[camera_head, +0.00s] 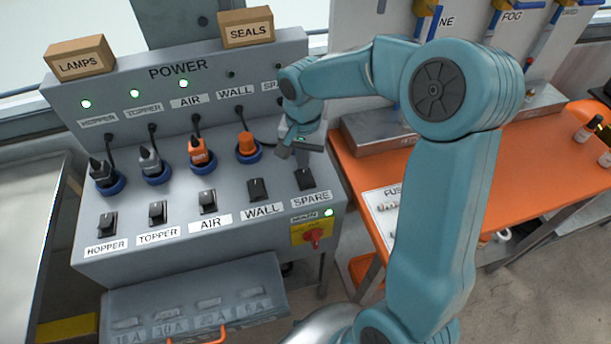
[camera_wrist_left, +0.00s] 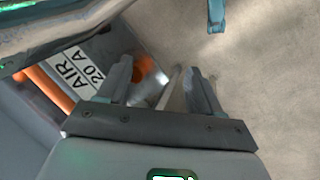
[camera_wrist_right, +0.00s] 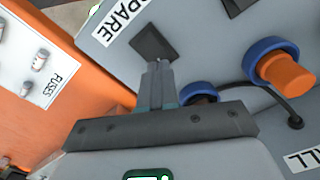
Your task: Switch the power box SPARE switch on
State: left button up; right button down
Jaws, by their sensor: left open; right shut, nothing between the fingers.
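The grey power box (camera_head: 150,225) has a row of black rocker switches on its sloped panel. The SPARE switch (camera_head: 305,178) is at the right end, above its SPARE label (camera_head: 311,199); the switch also shows in the right wrist view (camera_wrist_right: 152,42). My right gripper (camera_head: 303,157) is shut and empty, its fingertips just at the switch's socket-side edge. I cannot tell whether they touch it. The small lamp by the upper SPARE label (camera_head: 279,66) looks dark. My left gripper (camera_wrist_left: 160,72) is open and empty in the left wrist view, near an AIR 20 A label.
HOPPER, TOPPER and AIR lamps glow green; the WALL lamp (camera_head: 231,74) looks dark. The MAIN lamp (camera_head: 328,212) is green above the red main switch (camera_head: 314,238). An orange plug (camera_head: 247,144) stands in the WALL socket. An orange table (camera_head: 470,195) is at right.

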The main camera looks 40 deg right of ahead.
jog(key=shift+f+b, duration=0.9)
jog(key=shift+f, duration=0.15)
dwell(0.4)
jog(key=shift+r+p, duration=0.8)
jog(key=shift+r, duration=0.1)
notch_tip(320, 180, up, 6)
jog(key=p, duration=0.4)
jog(key=shift+f, duration=0.25)
jog(key=shift+f, duration=0.15)
